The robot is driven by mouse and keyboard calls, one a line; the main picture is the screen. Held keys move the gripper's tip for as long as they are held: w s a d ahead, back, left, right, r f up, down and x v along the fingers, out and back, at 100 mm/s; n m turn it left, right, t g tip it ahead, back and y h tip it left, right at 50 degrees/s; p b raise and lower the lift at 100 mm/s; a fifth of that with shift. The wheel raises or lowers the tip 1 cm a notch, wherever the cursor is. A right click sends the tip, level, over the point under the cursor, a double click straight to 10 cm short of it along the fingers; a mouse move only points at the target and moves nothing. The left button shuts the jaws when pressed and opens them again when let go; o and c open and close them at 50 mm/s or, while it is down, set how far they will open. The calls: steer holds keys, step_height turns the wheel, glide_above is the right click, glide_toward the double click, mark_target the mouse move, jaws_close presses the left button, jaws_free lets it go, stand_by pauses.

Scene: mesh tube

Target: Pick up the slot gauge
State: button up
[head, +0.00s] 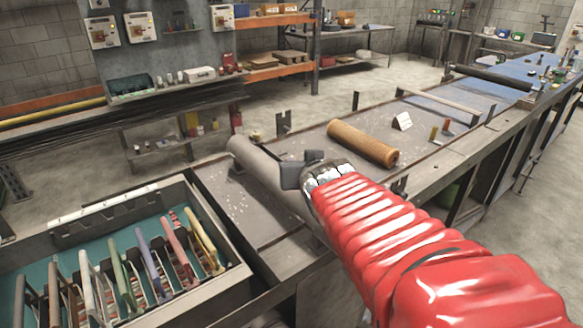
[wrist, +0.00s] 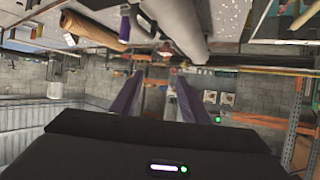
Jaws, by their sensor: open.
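I cannot pick out the slot gauge with certainty. A teal-lined tray (head: 205,297) at the lower left of the head view holds a row of several coloured upright pieces (head: 147,258), which may be gauges. My gripper (head: 292,173) is in the middle of the head view, up and to the right of the tray, in front of the grey roller. In the wrist view its two purple fingers (wrist: 158,85) stand apart with nothing between them. That view looks upside down and does not clearly show the tray.
A grey roller (head: 258,165) and a brown roll (head: 362,143) lie on the long bench (head: 235,205). A small white block (head: 402,121) stands behind the brown roll. Thin upright posts (head: 283,122) line the bench edge. Shelves (head: 175,85) stand behind.

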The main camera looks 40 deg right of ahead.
steer(key=d, duration=0.1)
steer(key=w+d+t, duration=0.1)
steer(key=d, duration=0.1)
steer(key=w+d+r+t, duration=0.1)
steer(key=d, duration=0.1)
steer(key=shift+d+r, duration=0.1)
steer(key=shift+d, duration=0.1)
steer(key=s+d+f+n+y, duration=0.3)
steer(key=s+d+f, duration=0.3)
steer(key=s+f, duration=0.1)
steer(key=shift+d+f+g, duration=0.25)
steer(key=shift+f+g, duration=0.05)
steer(key=shift+f, duration=0.05)
steer(key=x, duration=0.8)
steer(key=shift+w, duration=0.25)
steer(key=shift+w+f, duration=0.1)
steer(key=shift+w, duration=0.05)
steer(key=shift+x, duration=2.45)
